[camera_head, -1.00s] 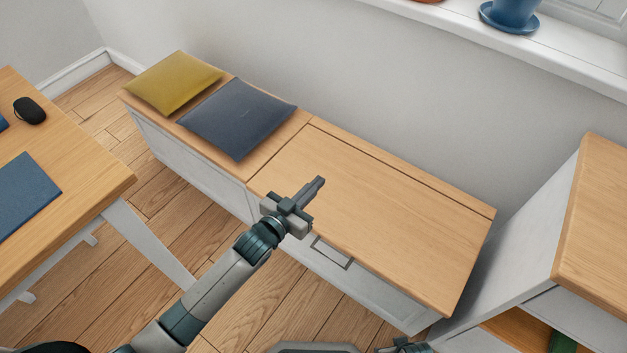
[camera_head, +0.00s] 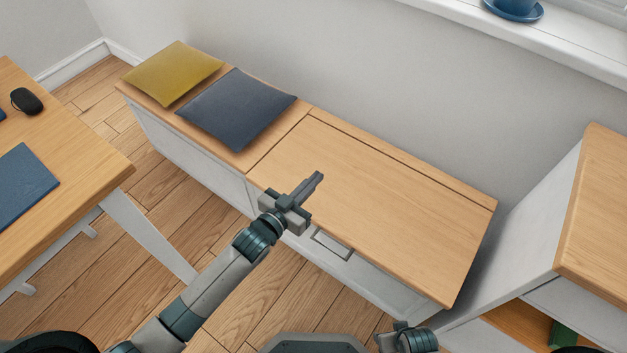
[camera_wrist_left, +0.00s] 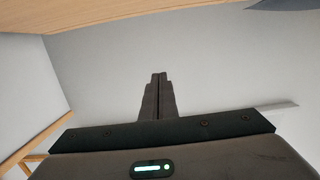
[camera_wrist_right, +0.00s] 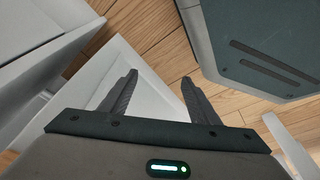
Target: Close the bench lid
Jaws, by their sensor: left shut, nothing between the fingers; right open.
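The bench lid (camera_head: 380,200) is a wooden panel on the right part of the white bench (camera_head: 195,155). It lies flat, level with the wooden top beside it, with thin seams at its left and back edges. A grey handle (camera_head: 331,246) is on the bench front below the lid's front edge. My left gripper (camera_head: 318,177) is shut and empty, and appears over the lid's front left part; I cannot tell if it touches. It also shows shut in the left wrist view (camera_wrist_left: 158,77). My right gripper (camera_wrist_right: 158,80) is open and empty, low near white panels and the floor.
A yellow cushion (camera_head: 172,73) and a dark blue cushion (camera_head: 237,109) lie on the bench's left part. A wooden table (camera_head: 90,178) stands at left. A white cabinet with a wooden top (camera_head: 600,220) stands at right. Floor shows between table and bench.

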